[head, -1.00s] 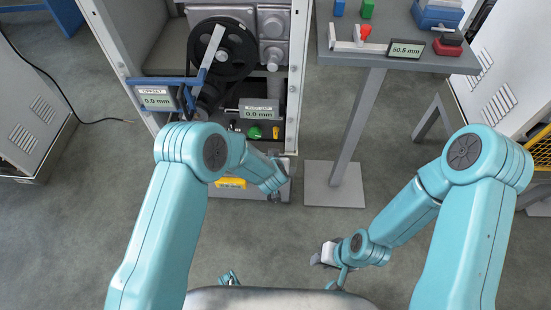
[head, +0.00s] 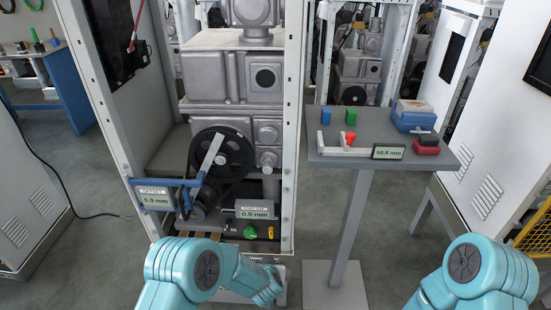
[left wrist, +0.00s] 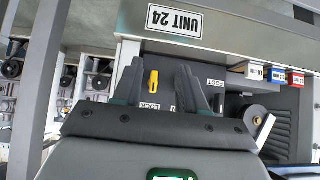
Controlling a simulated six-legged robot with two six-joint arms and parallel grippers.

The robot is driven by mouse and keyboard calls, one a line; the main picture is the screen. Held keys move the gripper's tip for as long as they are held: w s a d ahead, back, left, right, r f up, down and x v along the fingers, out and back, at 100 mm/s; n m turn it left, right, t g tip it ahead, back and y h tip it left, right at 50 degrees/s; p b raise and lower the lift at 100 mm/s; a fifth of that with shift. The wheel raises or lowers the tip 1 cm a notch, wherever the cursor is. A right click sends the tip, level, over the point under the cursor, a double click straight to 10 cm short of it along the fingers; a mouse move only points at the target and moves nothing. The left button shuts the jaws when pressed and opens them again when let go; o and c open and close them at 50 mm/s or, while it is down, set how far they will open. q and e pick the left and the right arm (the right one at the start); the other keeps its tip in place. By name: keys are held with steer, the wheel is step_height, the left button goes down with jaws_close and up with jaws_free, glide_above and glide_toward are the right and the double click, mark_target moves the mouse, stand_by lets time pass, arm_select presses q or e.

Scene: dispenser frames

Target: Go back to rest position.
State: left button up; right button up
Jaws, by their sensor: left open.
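My left arm (head: 195,270) comes in at the bottom of the head view, its wrist end low at the foot of the dispenser frame (head: 292,130); its fingers cannot be made out there. In the left wrist view my left gripper (left wrist: 163,80) has its two dark fingers apart with nothing held between them. A yellow knob (left wrist: 152,84) on a dark panel shows behind the gap, beside a partly covered LOCK label. Of my right arm only the upper part (head: 480,270) shows at the lower right; its gripper is out of view.
The frame holds a black pulley (head: 237,160), an OFFSET display (head: 156,198), another 0.0 mm display (head: 256,209) and a green knob (head: 250,233). A grey stand (head: 345,215) at right bears a caliper (head: 335,149) and small blocks.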

arm_select(q)
steer(key=s+a+f+n+g, duration=0.1)
steer(key=s+a, duration=0.3)
steer(key=a, duration=0.2)
steer(key=s+a+f+g, duration=0.1)
steer(key=s+a+f, duration=0.15)
steer(key=a, duration=0.45)
steer(key=s+d+r+n+g+h, duration=0.1)
steer(key=s+d+g+h, duration=0.15)
steer(key=s, duration=1.05)
steer(key=s+d+g+h, duration=0.2)
steer(key=s+g, duration=0.2)
steer(key=s, duration=0.8)
step_height(320, 180, up, 14)
steer(key=p, duration=1.3)
steer(key=shift+p, duration=0.4)
steer(key=shift+w+f+y, duration=0.1)
steer(key=shift+f+y, duration=0.1)
steer(key=shift+y, duration=0.05)
